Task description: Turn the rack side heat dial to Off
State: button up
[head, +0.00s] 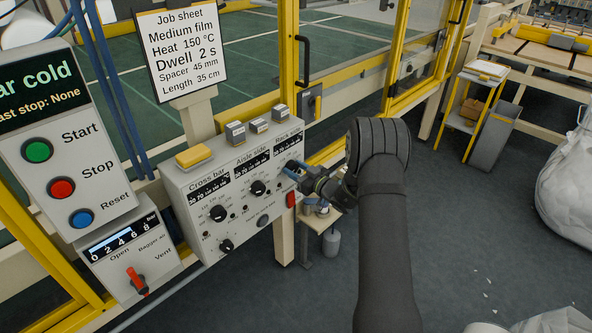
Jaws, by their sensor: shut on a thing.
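The grey heat control box (178,192) stands at centre left, with sections labelled Cross bar, Aisle side and Rack side. The Rack side display (288,152) is at the box's right end. My gripper (291,170) is at the Rack side section, below that display, and is shut on the rack side heat dial. The gripper covers the dial, so its pointer setting cannot be read. The Aisle side dial (258,187) and Cross bar dial (217,213) are black knobs to the left, apart from the gripper.
A smaller black knob (226,246) sits low on the box. A red switch (290,200) is just below my gripper. Grey blocks (258,126) and a yellow block (194,156) sit on top. The Start, Stop and Reset panel (65,150) is left. Open floor lies right of my arm.

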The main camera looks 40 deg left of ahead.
jog(key=shift+f, duration=0.1)
jog(key=o, duration=1)
jog(key=shift+c, duration=0.2)
jog(key=shift+d, duration=0.1)
jog(key=d, duration=1.7)
jog(key=shift+d, duration=0.1)
jog(key=a, duration=1.7)
jog(key=shift+a, duration=0.25)
